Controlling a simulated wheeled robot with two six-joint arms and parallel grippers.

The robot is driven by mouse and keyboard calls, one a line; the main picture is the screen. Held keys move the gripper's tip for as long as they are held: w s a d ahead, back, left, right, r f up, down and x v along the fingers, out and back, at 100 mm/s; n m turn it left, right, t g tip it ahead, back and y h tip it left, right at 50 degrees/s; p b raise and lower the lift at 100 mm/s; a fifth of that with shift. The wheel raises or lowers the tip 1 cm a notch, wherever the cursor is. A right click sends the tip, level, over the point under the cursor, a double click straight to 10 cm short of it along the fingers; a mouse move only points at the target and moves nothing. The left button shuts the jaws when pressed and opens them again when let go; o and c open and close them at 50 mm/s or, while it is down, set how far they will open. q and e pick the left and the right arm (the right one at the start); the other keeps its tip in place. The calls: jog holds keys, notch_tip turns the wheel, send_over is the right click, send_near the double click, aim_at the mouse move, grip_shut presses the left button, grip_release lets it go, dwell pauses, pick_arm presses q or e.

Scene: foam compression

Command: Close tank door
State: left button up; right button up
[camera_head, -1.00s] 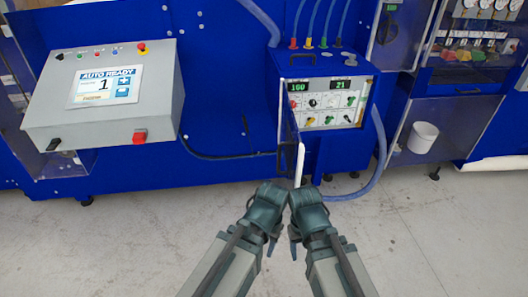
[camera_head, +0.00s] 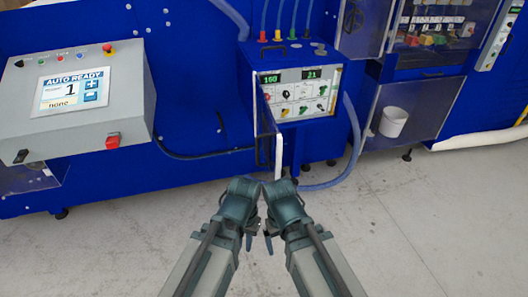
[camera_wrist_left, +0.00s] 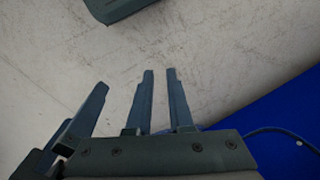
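The tank (camera_head: 240,70) is a blue box with a display and knob panel on the blue machine. Its door (camera_head: 279,158) stands swung open toward me, seen nearly edge-on with a pale edge, left of the panel. My left gripper (camera_head: 249,240) is low in front of the door, over the floor and apart from it. My right gripper (camera_head: 268,242) is close beside it on the right. In the left wrist view, my left gripper's fingers (camera_wrist_left: 160,95) point over bare floor with a narrow gap and nothing between them. Neither opening is clear.
A grey control console (camera_head: 80,100) with a touchscreen is at the left. A blue hose (camera_head: 350,150) loops beside the tank on the right. A white cup (camera_head: 393,122) sits farther right behind a clear panel. The grey floor (camera_head: 420,220) in front is free.

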pick_arm(q)
jog(key=w+f+h+b, duration=0.1)
jog(key=h, duration=0.1)
jog(key=w+d+f+n+h+b, duration=0.1)
jog(key=h+b, duration=0.1)
jog(key=w+d+f+n+g+h+b, duration=0.1)
jog(key=w+h, duration=0.1)
jog(key=shift+d+b, duration=0.2)
jog(key=shift+b, duration=0.2)
grip_shut()
jog(key=n+t+h+b, duration=0.45)
jog(key=h+b, duration=0.35)
jog(key=h, duration=0.4)
send_near(276, 177)
jog(key=shift+m+t, duration=0.25)
jog(key=shift+m, duration=0.1)
jog(key=d, duration=0.2)
jog(key=w+d, duration=0.1)
jog(key=d, duration=0.3)
jog(key=shift+w+d+f, duration=0.2)
jog(key=shift+d+f, duration=0.15)
